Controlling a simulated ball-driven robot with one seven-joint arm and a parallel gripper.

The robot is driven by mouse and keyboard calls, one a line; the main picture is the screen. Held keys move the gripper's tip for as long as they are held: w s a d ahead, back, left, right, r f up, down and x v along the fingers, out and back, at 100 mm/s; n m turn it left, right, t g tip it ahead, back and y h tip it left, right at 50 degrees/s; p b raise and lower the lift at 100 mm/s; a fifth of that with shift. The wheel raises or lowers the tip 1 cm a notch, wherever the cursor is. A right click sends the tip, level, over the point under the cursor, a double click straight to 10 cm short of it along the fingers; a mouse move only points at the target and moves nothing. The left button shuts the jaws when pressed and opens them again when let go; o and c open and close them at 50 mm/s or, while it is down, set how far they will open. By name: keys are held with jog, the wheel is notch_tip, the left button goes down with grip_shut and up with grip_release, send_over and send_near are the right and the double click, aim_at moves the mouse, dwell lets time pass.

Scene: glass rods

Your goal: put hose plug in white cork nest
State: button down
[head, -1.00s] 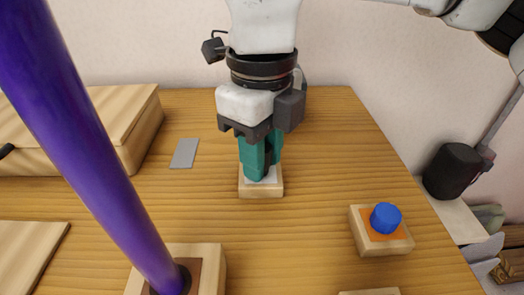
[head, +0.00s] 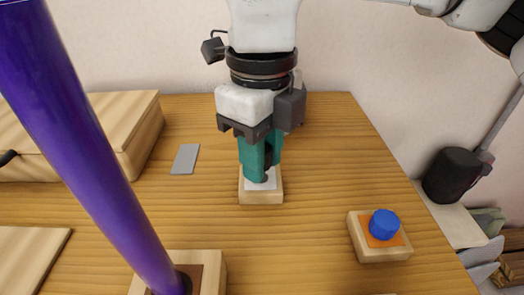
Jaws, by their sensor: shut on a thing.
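The white cork nest (head: 262,196) is a small wooden block with a white top, standing in the middle of the table. My gripper (head: 262,176) points down over it, its teal fingers at the white top. The fingers are shut on a small dark thing (head: 268,161), which I take to be the hose plug; it is mostly hidden between them. I cannot tell whether the plug touches the nest or sits in it.
A blue round piece (head: 384,224) stands on an orange-topped wooden block (head: 383,255) at right. A tall purple rod (head: 90,140) rises from a brown-topped block (head: 215,272) at front left. A wooden box (head: 130,130) and a grey plate (head: 185,159) lie left.

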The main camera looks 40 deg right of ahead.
jog(key=shift+f+b, duration=0.75)
jog(key=shift+f, duration=0.1)
dwell(0.5)
jog(key=c, duration=1.1)
grip_release()
jog(key=shift+r+p, duration=3.8)
jog(key=shift+r, duration=1.8)
jog(key=shift+f, duration=0.1)
